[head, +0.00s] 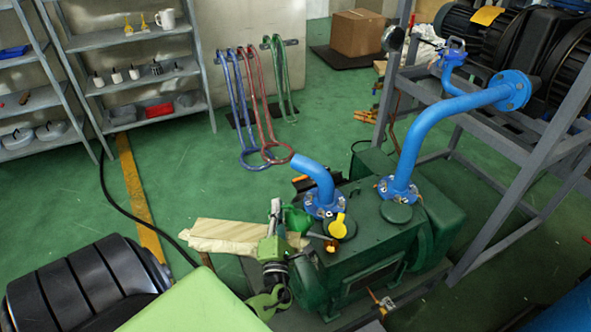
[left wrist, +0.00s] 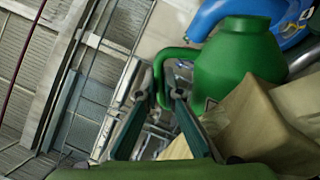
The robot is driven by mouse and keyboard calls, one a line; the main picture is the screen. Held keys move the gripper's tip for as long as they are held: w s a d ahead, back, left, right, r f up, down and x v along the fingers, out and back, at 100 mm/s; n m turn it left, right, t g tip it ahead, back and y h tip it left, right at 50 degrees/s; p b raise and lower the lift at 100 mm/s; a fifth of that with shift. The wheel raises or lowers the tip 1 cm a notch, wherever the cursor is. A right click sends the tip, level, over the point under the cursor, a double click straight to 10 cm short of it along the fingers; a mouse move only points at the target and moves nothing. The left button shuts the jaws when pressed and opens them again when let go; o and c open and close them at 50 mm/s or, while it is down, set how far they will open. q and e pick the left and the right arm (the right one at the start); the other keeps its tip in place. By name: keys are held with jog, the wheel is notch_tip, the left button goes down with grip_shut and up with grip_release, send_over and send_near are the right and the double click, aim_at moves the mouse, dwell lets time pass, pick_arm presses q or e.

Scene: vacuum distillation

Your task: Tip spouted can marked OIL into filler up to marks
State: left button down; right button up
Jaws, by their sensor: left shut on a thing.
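A green can (head: 297,220) stands out beside the green pump (head: 372,250), partly hidden by my left gripper (head: 276,212). In the left wrist view the can (left wrist: 240,60) shows its rounded body and a looped handle (left wrist: 160,68). The fingers of my left gripper (left wrist: 159,93) are shut on that handle. No OIL marking is legible and the spout cannot be made out. On the near end of the pump, a yellow disc (head: 338,226) and a small orange-brown fitting (head: 331,246) show to the right of the can. I cannot tell the filler or its marks for sure. My right gripper is out of view.
Blue pipes (head: 427,133) rise from the pump towards a grey frame (head: 500,150) on the right. A beige sheet-like thing (head: 225,236) lies left of the can. Shelves (head: 125,40) and hanging coloured loops (head: 273,100) stand behind. The green floor between is mostly clear.

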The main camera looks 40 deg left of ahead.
pick_arm(q)
jog(key=shift+r, duration=0.2)
jog(key=shift+w+d+r+m+p, duration=0.55)
jog(key=shift+r+m+p, duration=0.2)
jog(key=shift+p, duration=0.2)
jog(key=shift+s+f, duration=0.1)
dwell(1.5)
jog(key=shift+f+n+b, duration=0.25)
jog(key=shift+f+b, duration=0.15)
jog(key=shift+b, duration=0.15)
jog(key=s+a+f+n+g+b, duration=0.1)
jog(key=s+a+f+n+b, duration=0.1)
jog(key=f+n+b, duration=0.3)
jog(key=s+a+f+n+b, duration=0.2)
jog(key=f+n+b, duration=0.3)
jog(key=f+b, duration=0.4)
jog(key=shift+a+f+g, duration=0.35)
jog(key=shift+a+g, duration=0.05)
jog(key=shift+a, duration=0.2)
jog(key=shift+b, duration=0.3)
